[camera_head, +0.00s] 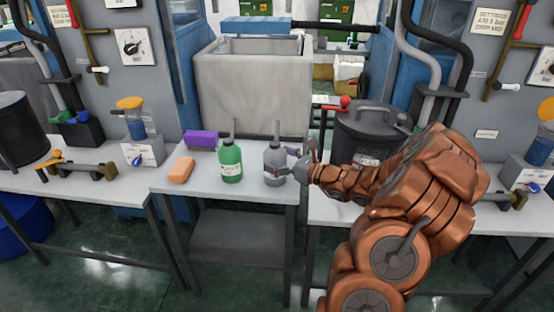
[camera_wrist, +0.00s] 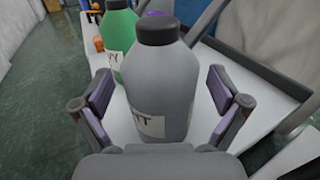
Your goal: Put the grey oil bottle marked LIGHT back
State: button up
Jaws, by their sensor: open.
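The grey oil bottle (camera_head: 274,163) stands upright on the small white table (camera_head: 222,190) in the head view, near its right edge. In the wrist view the grey bottle (camera_wrist: 160,85) fills the middle, with a dark cap and a white label partly seen, ending in "HT" or similar. My gripper (camera_head: 295,160) is at the bottle's right side. In the wrist view my gripper (camera_wrist: 160,100) is open, with one finger on each side of the bottle and gaps visible. A green bottle (camera_head: 230,161) stands just left of the grey one; it also shows in the wrist view (camera_wrist: 117,35).
An orange block (camera_head: 181,170) and a purple block (camera_head: 201,140) lie on the same table's left part. A large grey bin (camera_head: 255,95) stands behind it. A dark lidded pot (camera_head: 368,135) stands on the right-hand table, close behind my arm.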

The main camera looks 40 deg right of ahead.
jog(key=v, duration=1.2)
jog(key=a+r+n+g+y, duration=0.2)
jog(key=a+n+g+y, duration=0.45)
jog(key=a, duration=1.25)
jog(key=s+a+n+g+h, duration=0.1)
jog(key=s+a+n+g, duration=0.55)
jog(key=a+n, duration=0.45)
jog(key=s+a+f+n+g+h, duration=0.1)
jog(key=s+a+n+g+h, duration=0.1)
jog(key=s+n+g+h, duration=0.45)
jog(key=s+a+f+n+g+h, duration=0.1)
jog(key=s+a+f+n, duration=0.15)
jog(key=s, duration=0.65)
jog(key=s+d+r+n+h, duration=0.1)
jog(key=s+d+n+h, duration=0.3)
jog(key=s+d+n, duration=0.1)
jog(key=shift+d+t+h, duration=0.3)
jog(key=shift+t+h, duration=0.1)
jog(key=shift+t, duration=0.05)
jog(key=shift+r, duration=0.1)
